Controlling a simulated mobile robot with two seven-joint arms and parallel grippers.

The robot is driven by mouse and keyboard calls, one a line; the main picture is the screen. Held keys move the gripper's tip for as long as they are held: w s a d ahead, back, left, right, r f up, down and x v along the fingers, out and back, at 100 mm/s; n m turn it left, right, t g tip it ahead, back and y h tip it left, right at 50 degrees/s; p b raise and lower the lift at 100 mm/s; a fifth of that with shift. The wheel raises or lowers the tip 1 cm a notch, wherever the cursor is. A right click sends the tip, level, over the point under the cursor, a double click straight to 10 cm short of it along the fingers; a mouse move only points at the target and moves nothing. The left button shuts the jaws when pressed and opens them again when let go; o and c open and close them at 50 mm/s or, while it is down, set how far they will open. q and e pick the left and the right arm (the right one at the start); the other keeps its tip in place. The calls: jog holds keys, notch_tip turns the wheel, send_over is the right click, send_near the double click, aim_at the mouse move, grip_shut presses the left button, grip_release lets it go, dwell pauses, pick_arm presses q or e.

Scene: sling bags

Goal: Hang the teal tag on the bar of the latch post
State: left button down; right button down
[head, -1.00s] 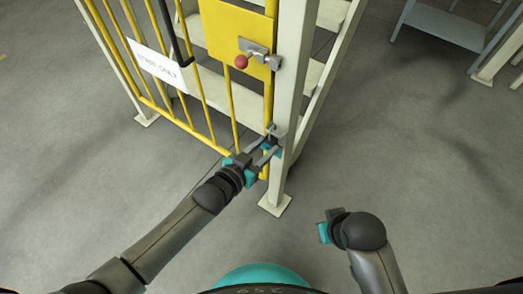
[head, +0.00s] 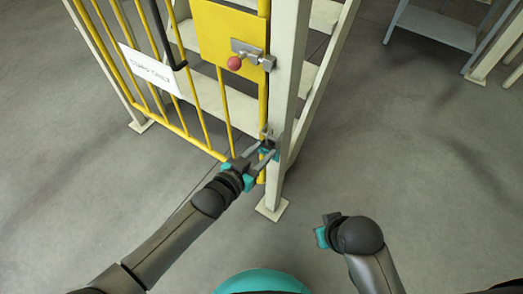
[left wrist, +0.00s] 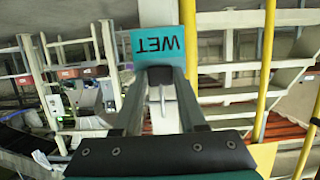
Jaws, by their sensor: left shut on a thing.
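The pale latch post (head: 284,95) stands right of the yellow gate. A small grey bar or bracket (head: 266,133) sticks out low on its gate side. My left gripper (head: 268,150) is at the post, just below this bracket, shut on the teal tag (head: 268,154), which is mostly hidden by the fingers in the head view. In the left wrist view the tag (left wrist: 157,45) shows its face with "WET" upside down, beyond the fingertips (left wrist: 161,76). Whether the tag touches the bar I cannot tell. My right gripper (head: 325,232) is low, away from the post; its jaws are unclear.
The yellow gate (head: 225,110) carries a white sign (head: 150,70), a dark handle (head: 178,64) and a latch with a red knob (head: 234,63). The post's foot plate (head: 271,209) is on the floor. Open floor lies right of the post; a grey shelf (head: 440,25) stands behind.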

pick_arm(q)
jog(key=shift+f+b, duration=0.3)
jog(key=shift+f, duration=0.2)
grip_release()
dwell(0.4)
jog(key=shift+f+p+v, duration=0.25)
jog(key=shift+p+v, duration=0.5)
jog(key=shift+v, duration=0.4)
jog(key=s+a+p, duration=0.1)
jog(key=s, duration=0.1)
jog(key=s+a+p, duration=0.1)
jog(key=a, duration=0.1)
jog(key=shift+s, duration=0.4)
